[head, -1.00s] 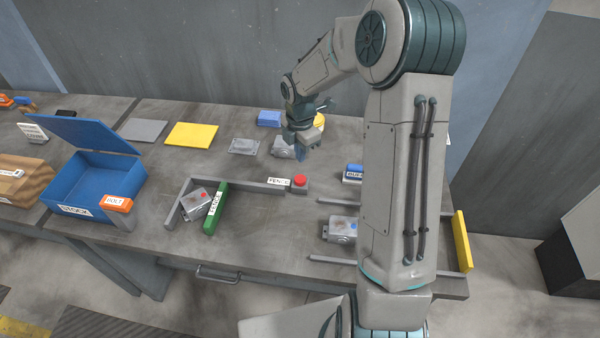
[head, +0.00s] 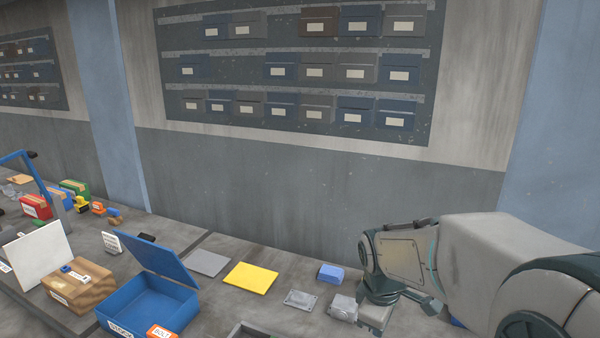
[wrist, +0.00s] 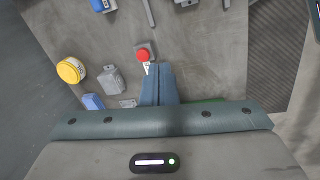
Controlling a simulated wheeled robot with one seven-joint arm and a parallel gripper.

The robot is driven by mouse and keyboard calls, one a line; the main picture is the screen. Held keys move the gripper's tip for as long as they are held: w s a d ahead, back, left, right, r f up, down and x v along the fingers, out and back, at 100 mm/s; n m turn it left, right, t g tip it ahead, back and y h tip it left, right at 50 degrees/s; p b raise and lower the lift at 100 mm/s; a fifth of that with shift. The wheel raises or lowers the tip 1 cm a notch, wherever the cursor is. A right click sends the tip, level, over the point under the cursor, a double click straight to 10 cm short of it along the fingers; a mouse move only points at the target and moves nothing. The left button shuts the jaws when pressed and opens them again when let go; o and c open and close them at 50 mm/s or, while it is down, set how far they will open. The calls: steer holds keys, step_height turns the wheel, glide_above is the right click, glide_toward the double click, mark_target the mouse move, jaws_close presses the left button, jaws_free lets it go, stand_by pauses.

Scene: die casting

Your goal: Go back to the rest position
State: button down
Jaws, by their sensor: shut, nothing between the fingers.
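My gripper (wrist: 158,85) shows in the wrist view with its two fingers together and nothing between them. It is above the bench, near the red button (wrist: 143,54) in that picture. In the head view my arm reaches in from the lower right, and the wrist is over the bench next to a grey cast part (head: 343,307). The fingertips are hidden in the head view.
A blue open box (head: 150,305), a yellow plate (head: 250,277), a grey plate (head: 208,262) and a blue block (head: 331,273) are on the bench. A yellow round thing (wrist: 71,70) shows in the wrist view. Bins (head: 320,65) hang on the back wall.

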steer(key=s+r+m+t+y, duration=0.1)
steer(key=s+r+m, duration=0.3)
steer(key=s+m, duration=0.7)
steer(key=shift+s+a+t, duration=0.3)
steer(key=shift+s+t, duration=0.1)
steer(key=shift+s, duration=0.8)
